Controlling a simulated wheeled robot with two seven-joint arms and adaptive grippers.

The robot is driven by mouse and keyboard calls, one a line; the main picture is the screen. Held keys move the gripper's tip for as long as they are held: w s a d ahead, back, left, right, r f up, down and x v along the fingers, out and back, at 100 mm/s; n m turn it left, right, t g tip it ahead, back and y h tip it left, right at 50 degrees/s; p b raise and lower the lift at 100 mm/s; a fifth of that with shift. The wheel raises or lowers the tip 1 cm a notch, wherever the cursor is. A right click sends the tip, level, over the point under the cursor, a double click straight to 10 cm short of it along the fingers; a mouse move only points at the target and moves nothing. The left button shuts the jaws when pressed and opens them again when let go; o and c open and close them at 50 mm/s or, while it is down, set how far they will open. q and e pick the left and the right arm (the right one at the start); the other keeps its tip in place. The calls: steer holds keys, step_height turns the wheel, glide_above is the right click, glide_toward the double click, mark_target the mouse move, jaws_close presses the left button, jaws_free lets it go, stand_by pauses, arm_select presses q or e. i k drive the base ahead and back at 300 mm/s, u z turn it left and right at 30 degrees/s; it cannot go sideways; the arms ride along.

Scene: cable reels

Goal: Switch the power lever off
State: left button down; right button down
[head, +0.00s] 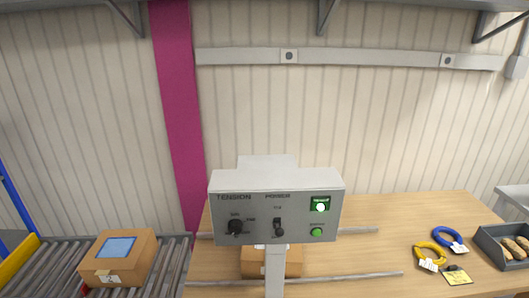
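A grey control box (225,208) stands on a pale post (275,283) in the middle of the head view. Its front carries the words TENSION and POWER. The black power lever (279,228) sits under the word POWER, at the middle of the panel. Its rounded end seems to be at the bottom, but it is too small to tell its setting for sure. A green lamp (320,205) at the panel's upper right is lit. Neither of my grippers is in view.
A black tension knob (236,227) is left of the lever and a green button (316,232) right. A wooden table (365,265) behind bears metal rods, blue (448,240) and yellow (430,256) cable coils and a dark tray (491,246). A carton (119,258) sits on rollers at left.

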mark_target(279, 231)
steer(key=z, duration=1.6)
steer(key=k, duration=1.05)
steer(key=u, duration=1.15)
steer(key=i, duration=0.5)
